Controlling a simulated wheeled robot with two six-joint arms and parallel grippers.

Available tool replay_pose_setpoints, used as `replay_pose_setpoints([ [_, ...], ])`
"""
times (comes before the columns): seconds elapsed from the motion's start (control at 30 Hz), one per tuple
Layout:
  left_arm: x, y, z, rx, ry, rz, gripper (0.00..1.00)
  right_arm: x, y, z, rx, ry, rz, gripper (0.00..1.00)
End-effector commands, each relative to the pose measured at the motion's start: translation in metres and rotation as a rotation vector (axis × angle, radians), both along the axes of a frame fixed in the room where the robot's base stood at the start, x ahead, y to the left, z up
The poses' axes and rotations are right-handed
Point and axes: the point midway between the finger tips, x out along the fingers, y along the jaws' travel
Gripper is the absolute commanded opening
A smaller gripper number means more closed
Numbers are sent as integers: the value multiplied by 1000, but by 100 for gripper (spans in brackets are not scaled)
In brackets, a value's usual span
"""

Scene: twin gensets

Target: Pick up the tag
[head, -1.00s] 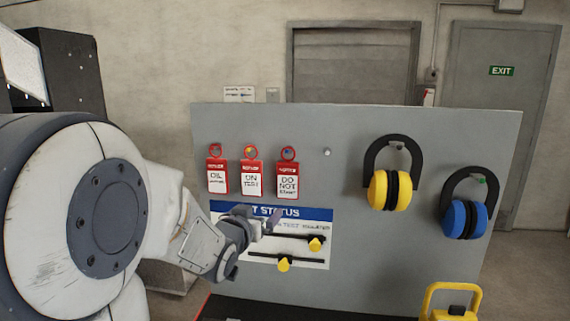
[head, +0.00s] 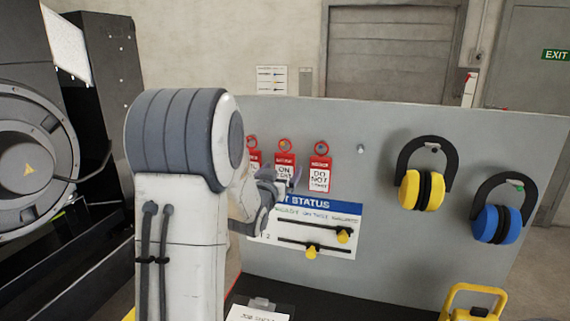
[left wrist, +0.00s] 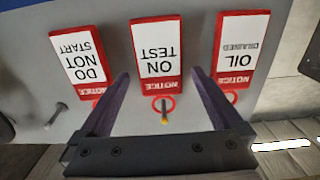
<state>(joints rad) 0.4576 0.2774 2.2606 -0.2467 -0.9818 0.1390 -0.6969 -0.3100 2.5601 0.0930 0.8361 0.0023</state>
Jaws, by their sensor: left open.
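Three red-and-white notice tags hang on pegs on the grey board. The "DO NOT START" tag (head: 319,174) is on the right, the "ON TEST" tag (head: 284,167) is in the middle, and the "OIL DRAINED" tag (head: 253,160) is mostly hidden behind my arm. In the left wrist view, the "ON TEST" tag (left wrist: 157,50) lies between and beyond my open left gripper's fingers (left wrist: 160,82). The "OIL DRAINED" tag (left wrist: 237,48) and the "DO NOT START" tag (left wrist: 82,57) lie to either side. My left gripper (head: 295,178) is in front of the board. My right gripper is not in view.
A status panel (head: 345,213) with yellow sliders sits below the tags. Yellow ear defenders (head: 421,190) and blue ear defenders (head: 491,223) hang at the right. A yellow handled object (head: 473,290) stands at the lower right. A bare peg (head: 361,149) is right of the tags.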

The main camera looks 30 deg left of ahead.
Motion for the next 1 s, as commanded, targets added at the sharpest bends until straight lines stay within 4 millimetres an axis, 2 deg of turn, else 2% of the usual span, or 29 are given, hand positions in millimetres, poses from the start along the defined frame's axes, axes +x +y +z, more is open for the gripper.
replay_pose_setpoints([
  [0.03, 7, 2, 3, -1, 2, 0, 100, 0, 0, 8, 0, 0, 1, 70],
  [0.17, 18, 5, 2, -1, 1, 1, 100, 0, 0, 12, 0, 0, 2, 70],
  [0.43, 20, 6, 0, 0, 0, 1, 100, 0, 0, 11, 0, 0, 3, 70],
  [0.63, 19, 5, 0, 0, 0, 1, 24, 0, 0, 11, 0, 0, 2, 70],
  [0.67, 19, 5, 0, 0, 0, 1, 20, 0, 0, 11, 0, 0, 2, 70],
  [1.0, 20, 5, 2, 0, -1, 0, 20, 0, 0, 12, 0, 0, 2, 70],
])
